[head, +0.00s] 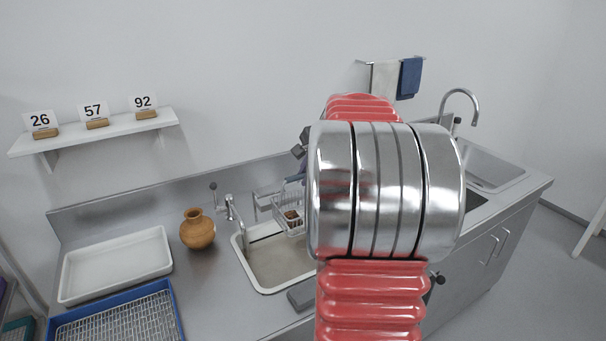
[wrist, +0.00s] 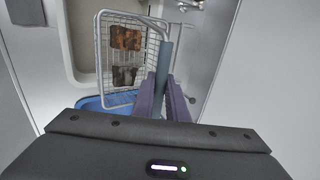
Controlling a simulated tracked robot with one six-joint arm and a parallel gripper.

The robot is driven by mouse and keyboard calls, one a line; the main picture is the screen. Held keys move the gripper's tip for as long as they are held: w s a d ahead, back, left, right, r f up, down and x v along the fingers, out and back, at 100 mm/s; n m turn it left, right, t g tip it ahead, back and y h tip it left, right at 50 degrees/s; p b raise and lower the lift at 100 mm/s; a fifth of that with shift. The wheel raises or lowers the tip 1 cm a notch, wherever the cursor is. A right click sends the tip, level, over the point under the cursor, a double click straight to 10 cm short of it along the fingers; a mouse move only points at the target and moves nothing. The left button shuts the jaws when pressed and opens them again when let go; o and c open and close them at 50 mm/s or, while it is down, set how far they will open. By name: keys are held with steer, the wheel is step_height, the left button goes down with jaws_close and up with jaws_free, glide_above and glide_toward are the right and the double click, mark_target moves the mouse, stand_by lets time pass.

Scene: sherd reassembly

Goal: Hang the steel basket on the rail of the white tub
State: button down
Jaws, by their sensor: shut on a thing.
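The steel basket (wrist: 135,70) is a wire basket with two brown sherds (wrist: 126,38) in it. In the wrist view my gripper (wrist: 164,82) is shut on the basket's blue-grey handle, its purple fingers on either side. In the head view the basket (head: 291,220) is upright above the back right part of a pale, white-rimmed basin (head: 268,284), apparently the white tub, set in the steel counter. The basin (wrist: 68,62) is at upper left in the wrist view. My arm hides the basin's right side in the head view. I cannot make out its rail or whether the basket touches it.
A tap (head: 231,208) stands behind the basin, close to the basket. A brown jar (head: 197,232), a white tray (head: 116,264) and a blue tray with a grid (head: 60,329) are to the left. A blue edge (wrist: 90,104) shows below the basket.

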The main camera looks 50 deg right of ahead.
steer(key=shift+w, duration=0.2)
steer(key=shift+w+d+f, duration=0.15)
steer(key=shift+w+d, duration=0.15)
steer(key=shift+w, duration=0.7)
steer(key=shift+w+d+f, duration=0.2)
steer(key=shift+w+d, duration=0.15)
steer(key=shift+w, duration=0.7)
steer(key=shift+w+d+f, duration=0.15)
steer(key=shift+w+d, duration=0.15)
steer(key=shift+w, duration=0.7)
steer(key=shift+f, duration=1.5)
steer(key=c, duration=1.7)
jaws_free()
steer(key=shift+o, duration=0.2)
steer(key=v, duration=1.3)
steer(key=shift+s+r, duration=0.25)
steer(key=shift+s, duration=0.05)
